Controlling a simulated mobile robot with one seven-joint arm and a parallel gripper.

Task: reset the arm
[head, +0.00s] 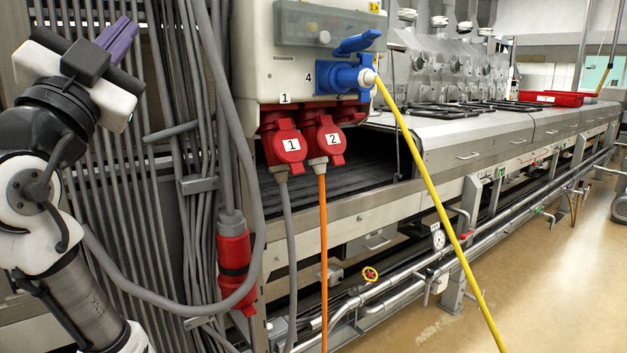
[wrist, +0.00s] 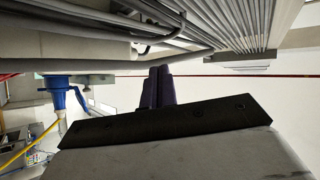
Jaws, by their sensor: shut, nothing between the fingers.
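My gripper (head: 126,30) is at the upper left of the head view, in front of a wall of grey pipes. Its purple fingers point up and to the right, and they are closed together with nothing between them. In the wrist view the same purple fingers (wrist: 158,86) stand side by side in the middle, above the dark gripper edge. My gripper is to the left of the grey power box (head: 290,60) and apart from it. My arm is folded upward along the left edge of the head view.
A blue plug (head: 345,77) with a yellow cable, and red plugs labelled 1 (head: 284,144) and 2 (head: 325,140), are on the power box. A red connector (head: 235,265) hangs on a looping grey cable. A long metal machine (head: 480,130) runs back right; the floor (head: 540,280) is clear at right.

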